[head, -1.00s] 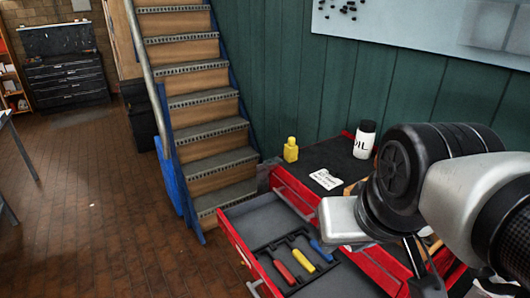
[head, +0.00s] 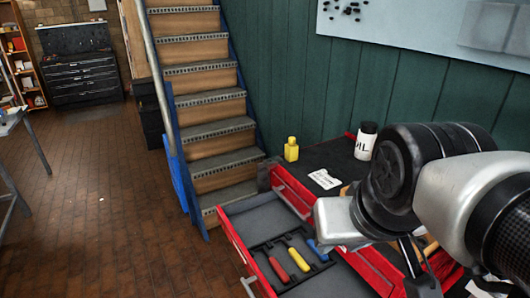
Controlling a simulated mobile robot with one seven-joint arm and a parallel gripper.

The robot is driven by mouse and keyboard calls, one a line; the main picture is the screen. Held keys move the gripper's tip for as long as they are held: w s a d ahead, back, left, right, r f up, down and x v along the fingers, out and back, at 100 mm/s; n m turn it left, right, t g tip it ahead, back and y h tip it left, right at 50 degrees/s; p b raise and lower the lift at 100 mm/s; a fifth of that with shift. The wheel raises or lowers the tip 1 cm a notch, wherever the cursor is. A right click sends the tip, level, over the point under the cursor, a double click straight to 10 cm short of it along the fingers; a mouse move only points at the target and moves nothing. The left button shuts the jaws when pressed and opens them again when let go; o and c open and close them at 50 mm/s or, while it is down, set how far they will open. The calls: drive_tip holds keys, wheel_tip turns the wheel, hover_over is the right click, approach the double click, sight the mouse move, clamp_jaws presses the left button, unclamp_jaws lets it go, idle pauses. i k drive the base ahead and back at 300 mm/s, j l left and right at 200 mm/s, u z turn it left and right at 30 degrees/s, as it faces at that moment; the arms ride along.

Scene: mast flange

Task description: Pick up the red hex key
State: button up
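The red hex key (head: 278,269) appears as a red-handled tool in the dark tray inside the open red drawer, at the lower middle of the head view. It lies leftmost of three coloured handles, beside a yellow one (head: 299,259) and a blue one (head: 318,250). Its fine shape is too small to make out. My gripper (head: 413,265) seems to be the dark finger-like parts below my arm, at the right, apart from the red hex key. My arm hides most of it, and its opening does not show.
The open drawer (head: 233,240) juts out from the red cabinet. Stairs (head: 215,140) rise behind. The brick floor (head: 110,220) at left is clear.

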sight(277, 267)
drive_tip(key=j, duration=0.3)
drive_tip(key=k+j+z, duration=0.15)
drive_tip(key=j, duration=0.15)
drive_tip(key=i+j+z, duration=0.15)
drive_tip(key=z, duration=0.3)
drive_tip(key=j+z, duration=0.25)
drive_tip(key=z, duration=0.25)
drive_tip(key=i+j+z, duration=0.2)
drive_tip(key=j, duration=0.35)
drive_tip(key=j+z, duration=0.2)
drive_tip(key=j, duration=0.3)
drive_tip(key=j+z, duration=0.1)
drive_tip(key=j, duration=1.25)
